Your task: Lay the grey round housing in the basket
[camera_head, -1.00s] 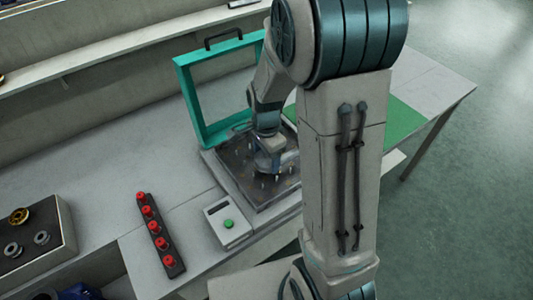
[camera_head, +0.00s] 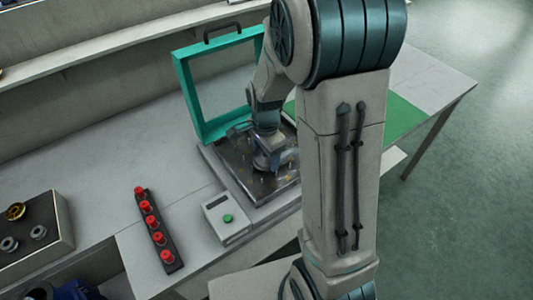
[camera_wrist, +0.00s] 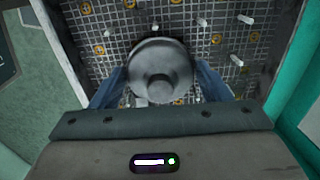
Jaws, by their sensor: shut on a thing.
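The grey round housing (camera_wrist: 160,68) shows from above in the wrist view, with a raised round hub in its middle. My gripper (camera_wrist: 160,88) is shut on it, with one blue finger at each side. The basket (camera_wrist: 95,45) lies beneath, a dark mesh floor with several pale upright pegs and orange round marks. I cannot tell whether the housing touches the mesh.
A teal frame with a handle (camera_head: 188,95) stands upright behind the basket. A control box with a green button (camera_head: 226,222) and a black strip of red knobs (camera_head: 156,232) are in front and left. A parts tray (camera_head: 62,225) stands at far left. A green mat (camera_head: 405,118) lies right.

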